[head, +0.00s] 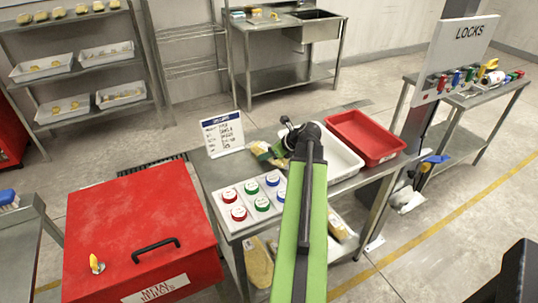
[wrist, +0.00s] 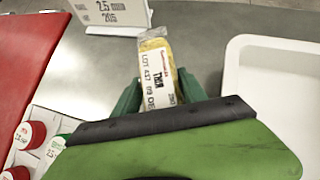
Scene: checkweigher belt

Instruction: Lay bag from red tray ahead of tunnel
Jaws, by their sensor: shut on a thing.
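My gripper (wrist: 158,92) is shut on a yellow bag (wrist: 157,65) with a white printed label; its green fingers lie on both sides of the bag. In the head view the bag (head: 262,149) shows just left of my gripper (head: 279,158), over the steel table, between the sign card and the white tray. I cannot tell whether it touches the table. The red tray (head: 366,124) stands at the table's right end and looks empty. I cannot make out a tunnel in either view.
A white tray (head: 343,178) sits between my arm and the red tray. A panel of coloured caps (head: 249,222) and a sign card (head: 222,133) stand on the table. A red rejects box (head: 140,220) is at left. More bags (head: 258,265) lie below the table.

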